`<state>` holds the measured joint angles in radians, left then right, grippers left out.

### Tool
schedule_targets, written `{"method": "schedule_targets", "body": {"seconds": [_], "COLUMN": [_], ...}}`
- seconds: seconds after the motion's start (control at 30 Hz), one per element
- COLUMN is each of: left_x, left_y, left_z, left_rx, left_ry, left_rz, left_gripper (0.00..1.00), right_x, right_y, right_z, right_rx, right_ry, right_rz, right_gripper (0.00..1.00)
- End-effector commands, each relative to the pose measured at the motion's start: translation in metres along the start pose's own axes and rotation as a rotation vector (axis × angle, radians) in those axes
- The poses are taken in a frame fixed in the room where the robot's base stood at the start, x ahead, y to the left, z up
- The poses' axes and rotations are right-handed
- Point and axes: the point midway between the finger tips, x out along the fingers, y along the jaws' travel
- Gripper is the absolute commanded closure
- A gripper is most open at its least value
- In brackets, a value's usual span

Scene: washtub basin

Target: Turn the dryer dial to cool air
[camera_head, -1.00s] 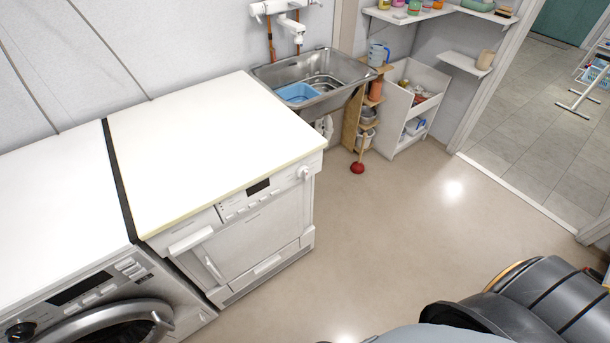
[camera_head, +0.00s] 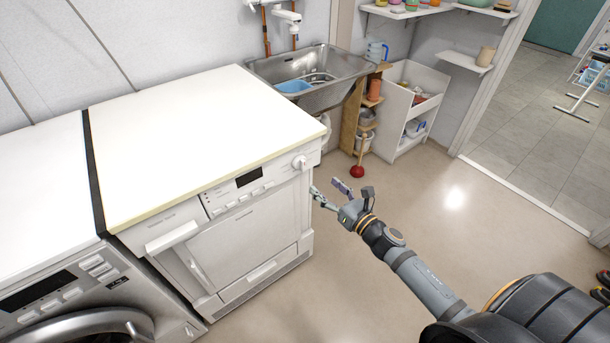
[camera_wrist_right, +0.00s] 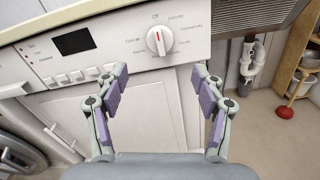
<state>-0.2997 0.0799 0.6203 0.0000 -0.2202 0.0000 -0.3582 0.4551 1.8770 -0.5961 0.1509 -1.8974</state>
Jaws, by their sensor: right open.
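The dryer (camera_head: 245,225) is a white front-loading machine under a white top. Its round white dial (camera_head: 300,162) is at the right end of the control panel. In the right wrist view the dial (camera_wrist_right: 159,40) has a red mark near its top, pointing about at "Off"; the other labels are too small to read surely. My right gripper (camera_head: 326,192) is open and empty, in front of the dryer's right side and a little below the dial. In the right wrist view its fingers (camera_wrist_right: 160,95) are spread apart, below the dial and not touching it. My left gripper is not in view.
A washing machine (camera_head: 85,300) stands left of the dryer. A steel sink (camera_head: 330,92) with a blue tub (camera_head: 293,86) is behind it. A wooden shelf (camera_head: 352,120) and a red plunger (camera_head: 357,171) stand to the right. The floor (camera_head: 420,215) in front is clear.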

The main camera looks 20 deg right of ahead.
Motion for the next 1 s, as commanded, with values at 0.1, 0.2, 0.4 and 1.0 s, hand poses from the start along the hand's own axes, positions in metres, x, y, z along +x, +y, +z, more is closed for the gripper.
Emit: {"method": "schedule_targets", "body": {"seconds": [0.1,0.2,0.4,1.0], "left_x": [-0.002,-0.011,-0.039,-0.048], "left_y": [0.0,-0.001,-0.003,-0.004], "left_z": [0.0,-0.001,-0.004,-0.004], "left_rx": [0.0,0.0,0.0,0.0], "left_ry": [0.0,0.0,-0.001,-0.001], "left_rz": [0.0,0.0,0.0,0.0], "left_gripper": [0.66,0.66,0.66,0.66], "right_x": [0.001,0.007,0.043,0.105], "right_y": [0.002,0.001,0.002,0.001], "right_z": [0.003,0.008,0.01,0.002], "right_rx": [-0.011,-0.009,-0.002,-0.004], "right_ry": [-0.003,-0.007,-0.007,-0.001], "right_rz": [0.003,0.0,-0.002,0.001], "right_gripper": [0.31,0.31,0.31,0.31]}}
